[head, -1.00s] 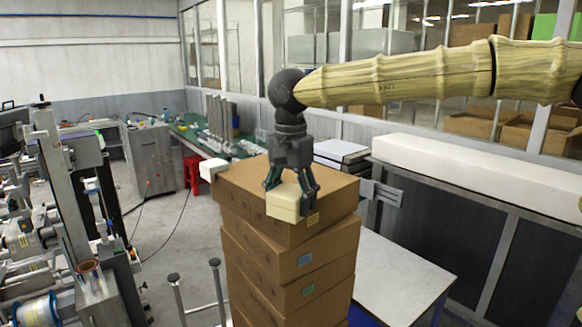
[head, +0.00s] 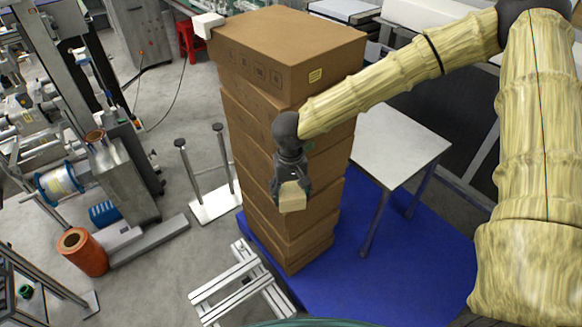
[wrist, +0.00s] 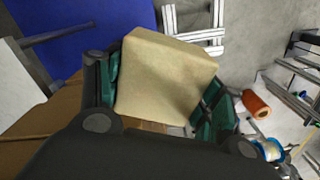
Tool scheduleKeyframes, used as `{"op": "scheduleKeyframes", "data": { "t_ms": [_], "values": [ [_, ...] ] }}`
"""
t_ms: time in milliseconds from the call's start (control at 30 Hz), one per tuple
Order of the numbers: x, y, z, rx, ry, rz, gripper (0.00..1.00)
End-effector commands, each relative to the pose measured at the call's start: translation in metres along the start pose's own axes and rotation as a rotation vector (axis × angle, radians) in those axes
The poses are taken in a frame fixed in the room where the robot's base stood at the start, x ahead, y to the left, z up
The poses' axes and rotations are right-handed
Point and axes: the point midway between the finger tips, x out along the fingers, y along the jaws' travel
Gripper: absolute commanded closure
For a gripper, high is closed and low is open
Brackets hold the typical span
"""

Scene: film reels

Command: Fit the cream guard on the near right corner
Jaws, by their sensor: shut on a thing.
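My gripper (head: 291,186) is shut on the cream guard (head: 293,200), a pale block. In the wrist view the guard (wrist: 165,78) sits between the green-padded fingers. In the head view, gripper and guard appear in front of the cardboard stack, well below the top box's near corner. The depth gap to the stack is unclear. The top box (head: 285,42) is brown, with a yellow label on its right-hand face. Its near corner (head: 290,106) is bare. A white guard (head: 207,24) sits on its left corner.
The boxes below (head: 324,150) are stacked slightly askew on a blue base (head: 410,270). A white table (head: 400,140) stands right of the stack. A white frame (head: 240,285) and posts (head: 190,165) stand left.

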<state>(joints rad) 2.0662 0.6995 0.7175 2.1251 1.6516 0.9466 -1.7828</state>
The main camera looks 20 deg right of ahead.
Motion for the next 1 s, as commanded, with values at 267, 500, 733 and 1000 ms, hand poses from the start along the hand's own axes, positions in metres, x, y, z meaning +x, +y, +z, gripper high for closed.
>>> {"op": "scheduleKeyframes", "data": {
  "t_ms": [267, 500, 733, 1000],
  "values": [
    [0.045, -0.001, 0.007, -0.084, -0.002, 0.001, 0.58],
    [0.063, -0.003, 0.009, -0.127, 0.001, 0.001, 0.58],
    [0.064, -0.003, 0.009, -0.126, -0.001, 0.002, 0.58],
    [0.081, -0.002, 0.009, -0.123, -0.001, 0.0, 0.58]
  ]
}}
